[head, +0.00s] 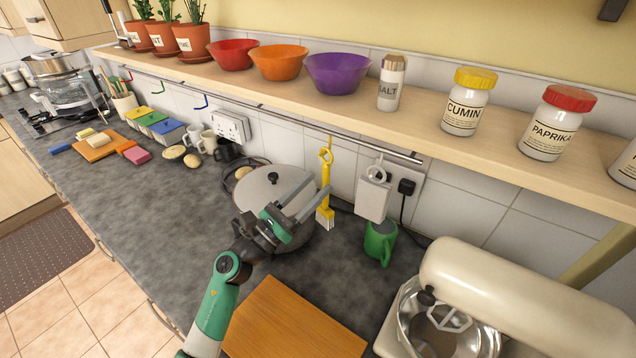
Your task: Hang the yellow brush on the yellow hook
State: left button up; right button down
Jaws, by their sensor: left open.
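The yellow brush (325,207) is upright below the rail, bristles down, with its ring at the top. The yellow hook (330,141) is on the rail directly above, and the brush's ring overlaps its lower end in the picture. The brush appears to hang there, but I cannot tell for sure that the ring is around the hook. My left gripper (318,188) is open, its two grey fingers reaching up and right to the brush handle. I cannot tell whether a finger touches the handle. My right gripper is not in view.
A lidded pot (262,190) stands behind my left gripper. A green mug (380,243) and a cream mixer (520,290) are to the right. A wooden board (290,325) lies in front. The shelf (420,110) overhangs the rail (290,122). The counter's left middle is clear.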

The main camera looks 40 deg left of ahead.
pick_arm(q)
jog(key=d+b+v, duration=0.1)
jog(key=v, duration=0.8)
jog(key=shift+s+a+f, duration=0.2)
jog(key=shift+s+a, duration=0.2)
jog(key=shift+a, duration=0.1)
